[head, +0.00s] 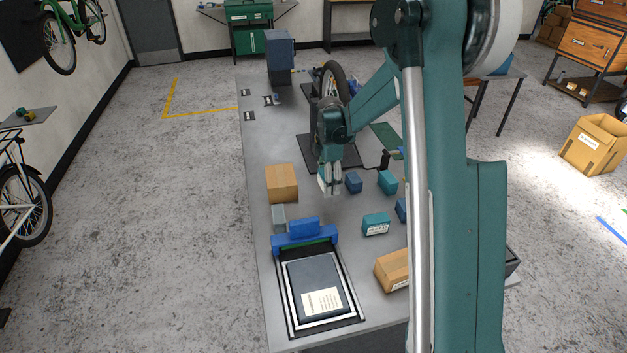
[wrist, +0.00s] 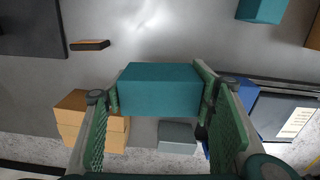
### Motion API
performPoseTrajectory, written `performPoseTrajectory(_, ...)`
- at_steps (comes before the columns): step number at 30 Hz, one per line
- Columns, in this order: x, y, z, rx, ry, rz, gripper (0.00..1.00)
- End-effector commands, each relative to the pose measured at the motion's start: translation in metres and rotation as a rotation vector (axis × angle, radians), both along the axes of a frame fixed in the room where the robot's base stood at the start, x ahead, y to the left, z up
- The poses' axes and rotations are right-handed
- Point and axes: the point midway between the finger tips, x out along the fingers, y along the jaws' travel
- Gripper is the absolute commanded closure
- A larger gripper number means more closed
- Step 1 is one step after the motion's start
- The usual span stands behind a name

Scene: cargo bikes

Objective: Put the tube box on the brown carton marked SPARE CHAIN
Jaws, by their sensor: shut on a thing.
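My gripper (head: 331,187) is shut on a teal box, the tube box (wrist: 160,90), which sits between both fingers in the wrist view. No label shows on its visible faces. In the head view a small blue box (head: 353,183) shows just right of the fingers; I cannot tell if it is the held one. Two brown cartons stand on the bench. One is left of my gripper (head: 282,184), also at lower left in the wrist view (wrist: 90,122). The other (head: 395,271), at the front right, has a white label too small to read and is partly hidden by my arm.
A teal box (head: 388,182) and a labelled teal box (head: 376,225) stand to the right. A grey box (head: 279,217) and a blue clamp-like fixture (head: 305,240) stand behind a framed dark tray (head: 345,318). A wheel stand (head: 318,150) is behind my gripper.

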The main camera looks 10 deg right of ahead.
Motion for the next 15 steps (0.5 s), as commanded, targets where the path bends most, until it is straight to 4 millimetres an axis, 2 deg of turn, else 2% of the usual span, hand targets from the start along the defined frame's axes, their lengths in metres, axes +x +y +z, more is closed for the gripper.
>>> performPoseTrajectory(5, 0.016, 0.014, 0.01, 0.0, 0.0, -0.005, 0.62)
performPoseTrajectory(8, 0.032, 0.028, 0.019, 0.0, 0.0, -0.012, 0.62)
performPoseTrajectory(15, 0.08, 0.079, 0.05, 0.0, 0.0, -0.039, 0.62)
